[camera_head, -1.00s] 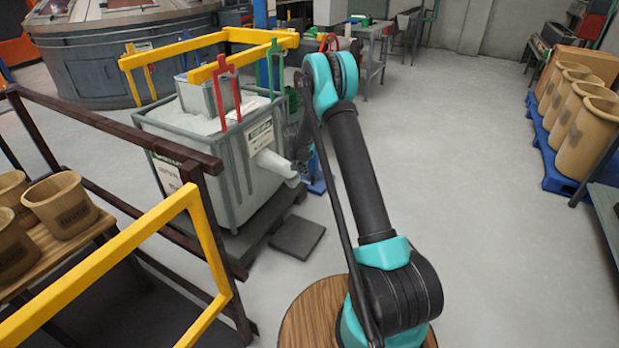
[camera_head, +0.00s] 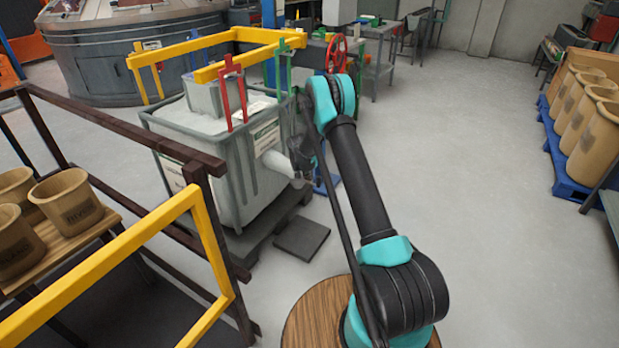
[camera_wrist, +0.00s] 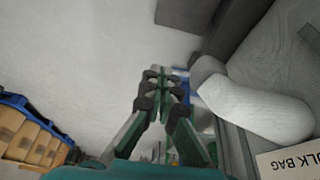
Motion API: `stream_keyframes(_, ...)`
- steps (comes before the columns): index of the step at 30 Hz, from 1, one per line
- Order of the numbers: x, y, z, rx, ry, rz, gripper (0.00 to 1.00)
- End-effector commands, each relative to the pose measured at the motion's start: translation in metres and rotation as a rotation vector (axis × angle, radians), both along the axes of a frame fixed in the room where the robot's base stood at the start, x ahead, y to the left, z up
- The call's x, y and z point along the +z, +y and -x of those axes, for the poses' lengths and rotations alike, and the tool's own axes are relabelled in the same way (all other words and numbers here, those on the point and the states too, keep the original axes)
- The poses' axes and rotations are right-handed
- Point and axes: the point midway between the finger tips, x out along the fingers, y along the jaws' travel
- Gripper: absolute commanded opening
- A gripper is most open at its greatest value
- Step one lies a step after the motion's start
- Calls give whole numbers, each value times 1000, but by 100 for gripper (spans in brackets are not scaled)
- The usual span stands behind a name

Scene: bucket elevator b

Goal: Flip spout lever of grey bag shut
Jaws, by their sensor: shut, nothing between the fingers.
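The grey bag (camera_head: 227,152) fills a grey frame, with a pale spout (camera_head: 279,164) sticking out of its right side. The spout (camera_wrist: 245,100) also shows in the wrist view, right of my gripper (camera_wrist: 160,78), whose fingertips are together and empty. In the head view my gripper (camera_head: 303,168) is beside the spout's outer end, partly behind my arm. I cannot tell whether it touches the spout. The spout lever cannot be made out in either view.
A dark flat plate (camera_head: 301,240) lies on the floor below the spout. A yellow rail (camera_head: 210,70) with red and green hangers stands over the bag. A dark railing (camera_head: 118,130) is at left. The floor to the right is clear up to a blue pallet (camera_head: 568,170) of tan buckets.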

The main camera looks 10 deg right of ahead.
Motion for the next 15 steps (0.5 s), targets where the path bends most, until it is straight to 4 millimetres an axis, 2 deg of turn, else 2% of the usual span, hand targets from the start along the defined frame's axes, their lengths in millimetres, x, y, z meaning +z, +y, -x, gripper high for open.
stream_keyframes(3,-22,-5,-7,-1,0,0,0)
stream_keyframes(11,-64,-14,-21,-1,0,0,0)
stream_keyframes(15,-66,-27,-37,-2,0,-1,0)
